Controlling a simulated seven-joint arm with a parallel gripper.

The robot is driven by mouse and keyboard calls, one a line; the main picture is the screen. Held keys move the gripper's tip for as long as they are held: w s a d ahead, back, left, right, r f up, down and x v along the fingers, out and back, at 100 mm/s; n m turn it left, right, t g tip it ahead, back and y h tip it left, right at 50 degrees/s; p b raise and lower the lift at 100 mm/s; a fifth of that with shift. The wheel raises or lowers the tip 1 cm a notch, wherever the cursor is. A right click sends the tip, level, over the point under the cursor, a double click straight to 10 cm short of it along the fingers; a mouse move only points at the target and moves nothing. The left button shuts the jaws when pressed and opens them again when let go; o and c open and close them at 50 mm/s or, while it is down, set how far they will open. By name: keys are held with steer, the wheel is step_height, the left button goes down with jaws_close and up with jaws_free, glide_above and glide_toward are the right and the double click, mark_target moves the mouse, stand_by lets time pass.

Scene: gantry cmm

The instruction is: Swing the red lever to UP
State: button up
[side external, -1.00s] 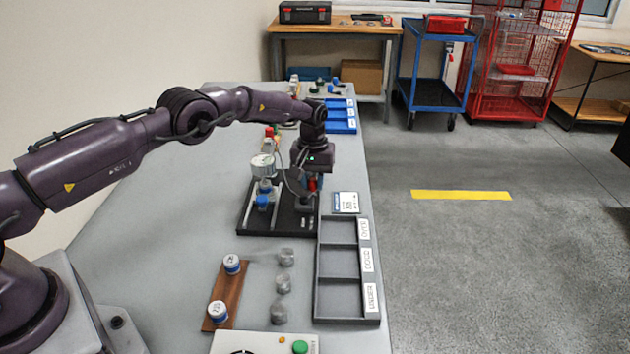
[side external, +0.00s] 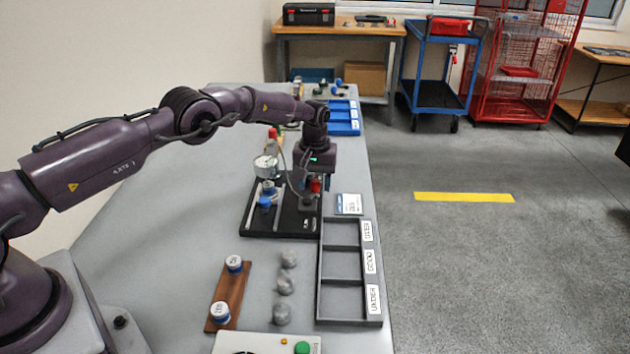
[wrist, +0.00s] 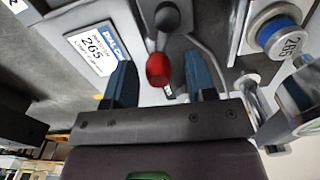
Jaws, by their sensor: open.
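The red lever (wrist: 158,70) shows in the wrist view, its red knob lying between the two blue fingers of my gripper (wrist: 160,80). The fingers stand apart, with a gap on each side of the knob. The lever's dark pivot (wrist: 167,18) is at the top of that view. In the side view the red knob (side external: 315,185) shows just below my gripper (side external: 312,187), over the black fixture plate (side external: 262,222). I cannot read the lever's position marks.
A dial gauge (side external: 265,166) and a blue knob (side external: 265,202) stand on the fixture, left of my gripper. A grey three-part tray (side external: 341,321) is nearer the camera.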

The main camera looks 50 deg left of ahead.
mark_target(315, 180)
step_height(315, 180, up, 13)
stand_by(0.5)
steer(key=s+d+r+m+t, duration=0.2)
steer(key=s+r, duration=0.3)
steer(key=s, duration=0.7)
steer(key=s+d+r+m+t, duration=0.1)
steer(key=s+d+r+m, duration=0.2)
steer(key=s, duration=1)
steer(key=s+d+r+m+t, duration=0.2)
steer(key=s+d+r+m, duration=0.1)
steer(key=s+r, duration=0.6)
steer(key=s, duration=0.4)
steer(key=shift+s+t, duration=0.15)
steer(key=shift+t, duration=0.15)
steer(key=shift+o, duration=0.4)
steer(key=shift+r, duration=0.1)
